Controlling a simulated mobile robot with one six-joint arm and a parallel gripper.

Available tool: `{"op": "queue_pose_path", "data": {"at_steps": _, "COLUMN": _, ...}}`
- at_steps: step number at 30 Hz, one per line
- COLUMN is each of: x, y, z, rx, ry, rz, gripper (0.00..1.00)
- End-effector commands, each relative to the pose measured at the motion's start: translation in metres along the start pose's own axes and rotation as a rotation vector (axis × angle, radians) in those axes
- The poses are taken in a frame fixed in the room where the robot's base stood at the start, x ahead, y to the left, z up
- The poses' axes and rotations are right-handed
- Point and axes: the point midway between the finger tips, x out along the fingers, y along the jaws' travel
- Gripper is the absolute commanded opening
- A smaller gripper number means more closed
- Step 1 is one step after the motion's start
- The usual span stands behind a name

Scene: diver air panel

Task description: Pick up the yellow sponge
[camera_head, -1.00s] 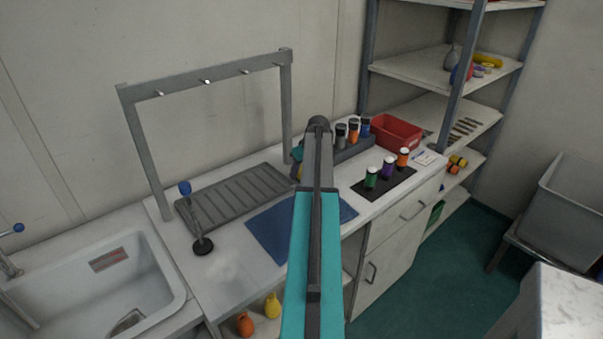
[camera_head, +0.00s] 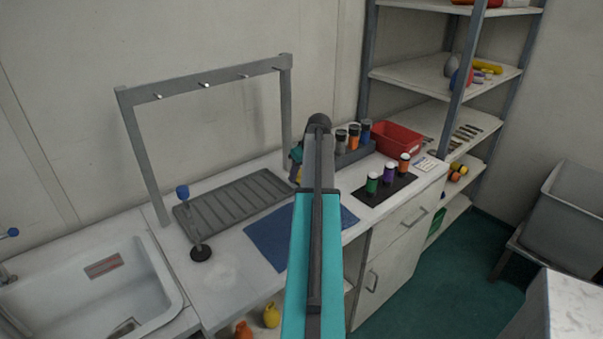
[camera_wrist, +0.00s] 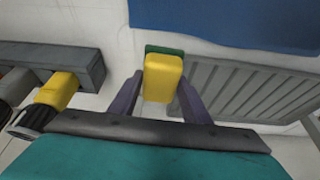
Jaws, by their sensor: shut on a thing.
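The yellow sponge (camera_wrist: 163,77) has a dark green layer on its far side. In the wrist view it sits between the two dark fingers of my gripper (camera_wrist: 160,98), which is shut on it. Whether the sponge touches the counter is not clear. In the head view my arm covers most of the gripper. Only a small yellow and green-blue patch shows left of the arm, near the right end of the grey drain tray (camera_head: 236,203).
A blue mat (camera_head: 268,236) lies on the counter in front. A grey rack (camera_head: 356,152) of bottles, a red bin (camera_head: 398,139) and a dark mat with three small bottles stand to the right. A metal frame with pegs (camera_head: 205,88) rises above the tray. The sink (camera_head: 95,285) is left.

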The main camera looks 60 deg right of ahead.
Motion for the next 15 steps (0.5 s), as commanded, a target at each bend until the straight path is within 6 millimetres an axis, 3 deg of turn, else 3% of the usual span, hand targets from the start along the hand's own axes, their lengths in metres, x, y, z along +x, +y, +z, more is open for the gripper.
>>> {"op": "queue_pose_path", "data": {"at_steps": 15, "x": -0.026, "y": -0.048, "z": 0.051, "rx": 0.000, "ry": 0.001, "rz": 0.001, "gripper": 0.20}}
